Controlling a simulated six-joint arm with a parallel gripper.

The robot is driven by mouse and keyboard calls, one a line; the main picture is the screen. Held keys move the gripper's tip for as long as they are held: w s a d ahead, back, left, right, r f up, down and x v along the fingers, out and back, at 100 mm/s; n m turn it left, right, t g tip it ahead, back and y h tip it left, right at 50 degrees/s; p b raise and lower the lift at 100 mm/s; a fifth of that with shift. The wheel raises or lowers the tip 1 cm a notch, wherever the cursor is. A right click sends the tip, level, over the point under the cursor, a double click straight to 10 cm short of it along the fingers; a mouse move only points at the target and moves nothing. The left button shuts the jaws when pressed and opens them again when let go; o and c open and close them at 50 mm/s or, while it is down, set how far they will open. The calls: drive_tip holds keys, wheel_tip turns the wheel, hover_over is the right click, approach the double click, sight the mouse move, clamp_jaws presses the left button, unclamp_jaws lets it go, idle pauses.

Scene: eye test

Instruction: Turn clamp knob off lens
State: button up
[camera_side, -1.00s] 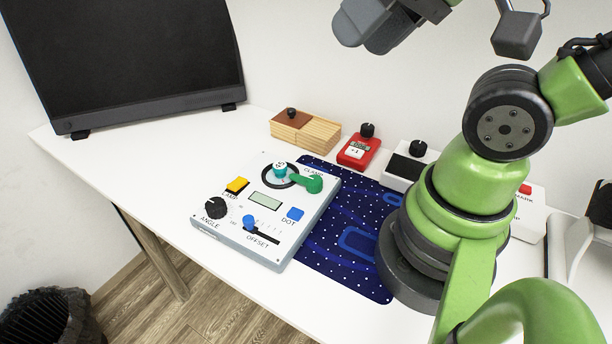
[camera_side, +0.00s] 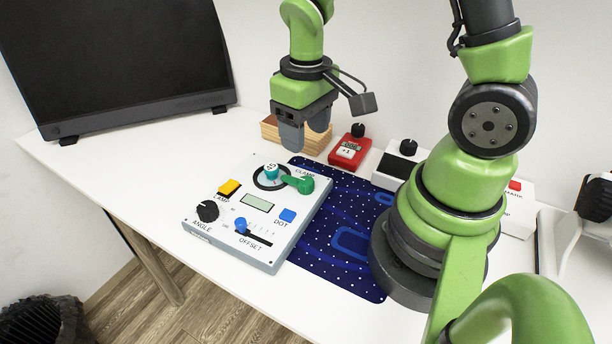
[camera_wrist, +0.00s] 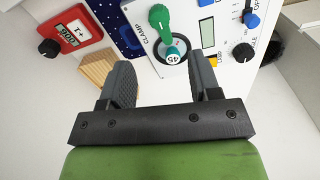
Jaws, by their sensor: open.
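The grey instrument box (camera_side: 262,261) lies on the table with a lamp button, angle knob, offset slider and dot button on its top. The green clamp knob (camera_side: 301,185) sits at the box's back right, its arm reaching toward the teal lens (camera_side: 271,171) in a black ring. In the wrist view the clamp knob (camera_wrist: 158,16) is at the top centre, and its arm meets the lens, marked 45 (camera_wrist: 172,57). My gripper (camera_side: 305,142) is open and empty, above and behind the box. In the wrist view its two fingers (camera_wrist: 161,84) are apart, with the lens beyond them.
A wooden block (camera_side: 270,134) stands behind my gripper, partly hidden. A red device (camera_side: 349,151) and a white box with a black knob (camera_side: 397,163) stand to its right. A dark blue dotted mat (camera_side: 335,262) lies beside the instrument. A black monitor (camera_side: 110,60) stands at the back left.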

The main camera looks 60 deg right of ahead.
sight(306, 180)
drive_tip(key=shift+f, duration=5.2)
drive_tip(key=c, duration=0.9)
